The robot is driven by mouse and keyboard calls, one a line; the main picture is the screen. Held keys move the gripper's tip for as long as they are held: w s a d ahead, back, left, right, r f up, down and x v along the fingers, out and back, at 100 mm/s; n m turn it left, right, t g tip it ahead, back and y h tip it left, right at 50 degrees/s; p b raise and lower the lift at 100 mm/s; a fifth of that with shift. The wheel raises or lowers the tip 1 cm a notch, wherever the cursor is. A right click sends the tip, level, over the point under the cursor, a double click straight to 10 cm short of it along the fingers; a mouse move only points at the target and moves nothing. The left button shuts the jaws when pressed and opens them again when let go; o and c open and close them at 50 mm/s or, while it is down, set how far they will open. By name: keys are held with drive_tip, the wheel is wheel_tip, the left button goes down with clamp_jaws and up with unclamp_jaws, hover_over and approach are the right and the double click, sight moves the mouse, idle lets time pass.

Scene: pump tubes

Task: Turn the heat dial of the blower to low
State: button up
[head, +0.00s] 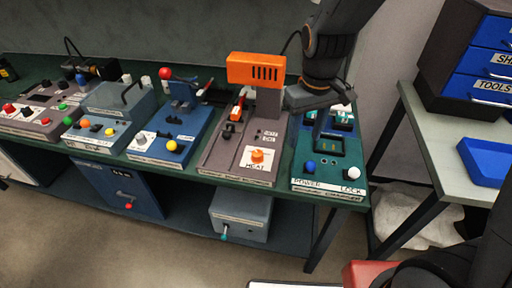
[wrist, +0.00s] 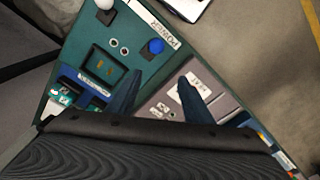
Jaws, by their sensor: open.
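The blower is the grey unit with an orange top (head: 256,69) on the bench in the head view. Its orange heat dial (head: 257,156) sits on a white plate marked HEAT near the front edge. My gripper (head: 318,128) is open and empty, to the right of the blower and above the teal unit. In the wrist view its two dark fingers (wrist: 157,84) are spread over the seam between the teal unit and the blower. The HEAT plate (wrist: 196,84) shows beside one finger; the dial is hidden there. I cannot read the dial's setting.
The teal unit (head: 300,176) has a blue POWER knob (head: 310,167) and a white LOCK knob (head: 353,173). A blue clamp unit (head: 157,152) stands left of the blower. A side table (head: 437,133) with a blue tray (head: 487,163) stands right, across a gap.

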sight(257, 153)
drive_tip(key=w+a+f+n, duration=0.1)
drive_tip(key=a, duration=0.3)
drive_tip(key=w+a+f+n, duration=0.1)
drive_tip(key=a+n, duration=0.1)
drive_tip(key=a, duration=0.2)
drive_tip(key=w+a+f+n, duration=0.1)
drive_tip(key=a, duration=0.3)
drive_tip(key=shift+w+g, duration=0.2)
drive_tip(key=shift+g, duration=0.1)
drive_tip(key=shift+a+f+n, duration=0.15)
drive_tip(key=shift+a+n, duration=0.15)
drive_tip(key=shift+f+p, duration=0.7)
drive_tip(key=shift+f, duration=2.95)
drive_tip(key=c, duration=1.1)
drive_tip(key=shift+o, duration=0.2)
